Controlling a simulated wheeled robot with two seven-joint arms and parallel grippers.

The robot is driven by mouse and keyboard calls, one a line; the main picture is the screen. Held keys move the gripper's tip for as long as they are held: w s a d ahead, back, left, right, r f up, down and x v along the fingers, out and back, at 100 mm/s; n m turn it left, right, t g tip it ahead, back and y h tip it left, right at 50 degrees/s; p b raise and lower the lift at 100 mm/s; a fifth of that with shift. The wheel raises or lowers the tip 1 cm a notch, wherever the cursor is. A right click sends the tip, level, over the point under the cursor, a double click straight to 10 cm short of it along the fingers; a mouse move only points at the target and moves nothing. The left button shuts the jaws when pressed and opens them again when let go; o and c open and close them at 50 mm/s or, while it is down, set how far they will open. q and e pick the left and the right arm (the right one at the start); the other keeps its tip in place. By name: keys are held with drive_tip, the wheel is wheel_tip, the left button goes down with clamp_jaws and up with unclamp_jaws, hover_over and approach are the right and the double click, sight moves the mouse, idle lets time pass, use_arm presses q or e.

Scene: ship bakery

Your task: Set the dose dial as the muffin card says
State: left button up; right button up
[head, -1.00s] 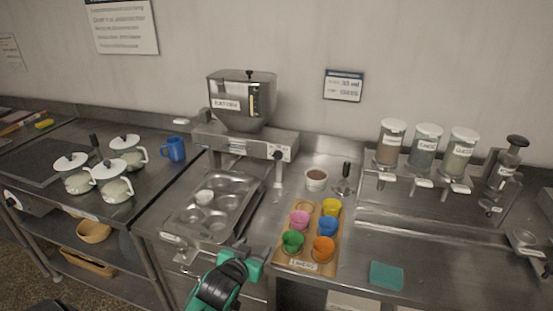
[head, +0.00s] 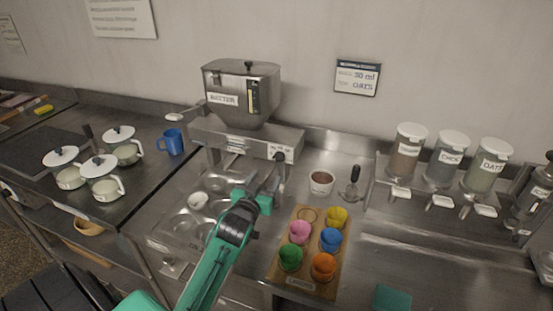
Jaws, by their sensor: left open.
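The muffin card (head: 357,77) is on the back wall. Its top value looks like 30 ml, though the first digit is not certain, and its lower line reads OATS. The steel batter dispenser (head: 240,95) has a small dark dose dial (head: 280,155) on the right of its front. The dial's setting is too small to read. My left gripper (head: 257,190) is open and empty, in front of and below the dial, over the right side of the muffin tin (head: 182,226). It hides part of the tin. My right gripper is not in view.
A wooden board (head: 273,270) with several coloured cups lies right of my left arm. A brown-filled bowl (head: 321,183) stands behind it. Topping dispensers (head: 446,160) line the right, a blue mug (head: 173,141) and lidded pots (head: 103,178) the left.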

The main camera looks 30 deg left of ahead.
sight(278, 160)
use_arm(q)
drive_tip(key=p+x, duration=0.2)
drive_tip(key=x, duration=0.7)
drive_tip(key=shift+w+a+f, duration=0.15)
drive_tip(key=shift+w+a, duration=0.05)
drive_tip(key=shift+w, duration=0.35)
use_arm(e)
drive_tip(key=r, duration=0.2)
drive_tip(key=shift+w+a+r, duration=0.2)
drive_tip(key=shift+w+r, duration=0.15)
use_arm(q)
drive_tip(key=shift+c, duration=0.5)
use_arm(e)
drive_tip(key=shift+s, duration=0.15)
use_arm(q)
drive_tip(key=c, duration=0.9)
